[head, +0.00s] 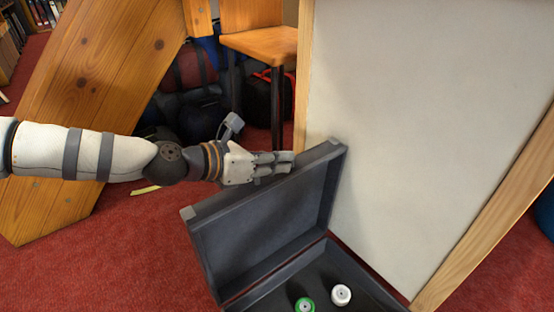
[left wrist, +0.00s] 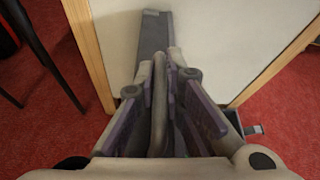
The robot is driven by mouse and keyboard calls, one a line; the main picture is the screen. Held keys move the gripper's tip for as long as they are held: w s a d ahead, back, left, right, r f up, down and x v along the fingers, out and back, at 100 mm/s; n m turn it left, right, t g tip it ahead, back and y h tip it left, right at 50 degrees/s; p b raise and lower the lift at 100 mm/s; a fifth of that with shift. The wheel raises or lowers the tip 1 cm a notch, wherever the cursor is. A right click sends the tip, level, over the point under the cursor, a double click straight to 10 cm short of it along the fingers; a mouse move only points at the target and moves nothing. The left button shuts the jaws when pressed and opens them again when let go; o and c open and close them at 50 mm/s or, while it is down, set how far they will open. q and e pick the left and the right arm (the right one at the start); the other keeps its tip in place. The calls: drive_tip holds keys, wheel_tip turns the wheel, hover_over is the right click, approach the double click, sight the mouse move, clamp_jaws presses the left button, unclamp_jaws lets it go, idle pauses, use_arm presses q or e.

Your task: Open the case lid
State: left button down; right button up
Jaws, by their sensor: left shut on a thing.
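The dark grey case lid (head: 265,225) stands raised, steeply tilted, with its inside showing in the head view. The case bottom (head: 262,292) lies below it, cut off by the lower picture edge. My left gripper (head: 283,162) is shut on the lid's upper edge, near the middle of that edge. In the left wrist view, the fingers of my left gripper (left wrist: 165,75) are close together on the lid (left wrist: 154,35), whose edge runs away beyond them. My right gripper is not in view.
A green-rimmed round item (head: 305,304) and a white one (head: 341,294) are in the case bottom. A pale panel with wooden edges (head: 430,100) stands close behind the case. A wooden chair (head: 262,45), bags (head: 190,100) and a slanted wooden board (head: 90,80) are behind my left arm.

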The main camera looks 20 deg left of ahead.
use_arm(q)
drive_tip(key=shift+s+f, duration=0.1)
drive_tip(key=shift+f, duration=0.1)
drive_tip(key=c, duration=1.7)
unclamp_jaws()
drive_tip(key=shift+r, duration=0.1)
wheel_tip(320, 180, up, 4)
hover_over(235, 192)
drive_tip(key=shift+r, duration=0.1)
drive_tip(key=shift+s+a+r, duration=0.15)
drive_tip(key=shift+s+a, duration=0.2)
drive_tip(key=shift+s, duration=0.2)
